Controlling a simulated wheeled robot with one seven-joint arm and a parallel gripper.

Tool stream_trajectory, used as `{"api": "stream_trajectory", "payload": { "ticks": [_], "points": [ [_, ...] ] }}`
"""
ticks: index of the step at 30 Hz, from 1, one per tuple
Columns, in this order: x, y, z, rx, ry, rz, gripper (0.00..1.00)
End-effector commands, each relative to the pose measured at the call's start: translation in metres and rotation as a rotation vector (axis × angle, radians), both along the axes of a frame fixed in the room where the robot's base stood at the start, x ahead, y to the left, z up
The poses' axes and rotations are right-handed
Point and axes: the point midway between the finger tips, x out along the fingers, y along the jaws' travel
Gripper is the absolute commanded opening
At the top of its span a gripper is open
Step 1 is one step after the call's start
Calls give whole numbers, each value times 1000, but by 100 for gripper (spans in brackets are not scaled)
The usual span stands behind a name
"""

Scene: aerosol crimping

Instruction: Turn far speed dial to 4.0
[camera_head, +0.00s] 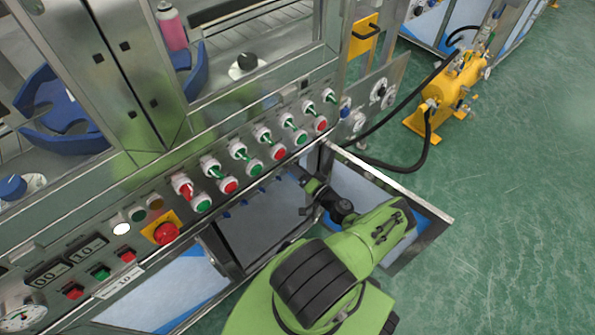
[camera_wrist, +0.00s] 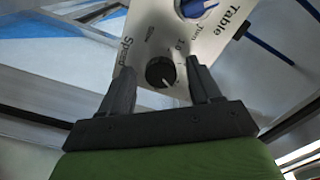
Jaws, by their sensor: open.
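In the wrist view, a round black speed dial (camera_wrist: 159,72) with a white pointer mark sits on a pale label plate (camera_wrist: 172,35) printed "Table", "Speed" and "Slow". In the head view, my gripper (camera_head: 306,190) is below the button panel, and this dial cannot be made out there.
A panel with red and green buttons (camera_head: 229,186) and switches runs above my gripper. A red emergency stop (camera_head: 166,233) is at left. A small panel with round dials (camera_head: 378,92) is at upper right. A yellow tank (camera_head: 462,85) with black hoses stands on open green floor (camera_head: 510,220).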

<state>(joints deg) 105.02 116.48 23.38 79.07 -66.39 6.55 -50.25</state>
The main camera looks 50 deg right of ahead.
Motion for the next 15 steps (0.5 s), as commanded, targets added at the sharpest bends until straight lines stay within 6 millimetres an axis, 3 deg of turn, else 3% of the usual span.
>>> {"api": "stream_trajectory", "payload": {
  "ticks": [7, 15],
  "points": [
    [2, -1, 0, -1, 1, -1, 63],
    [2, -1, 0, -1, 1, -1, 23]
  ]
}}
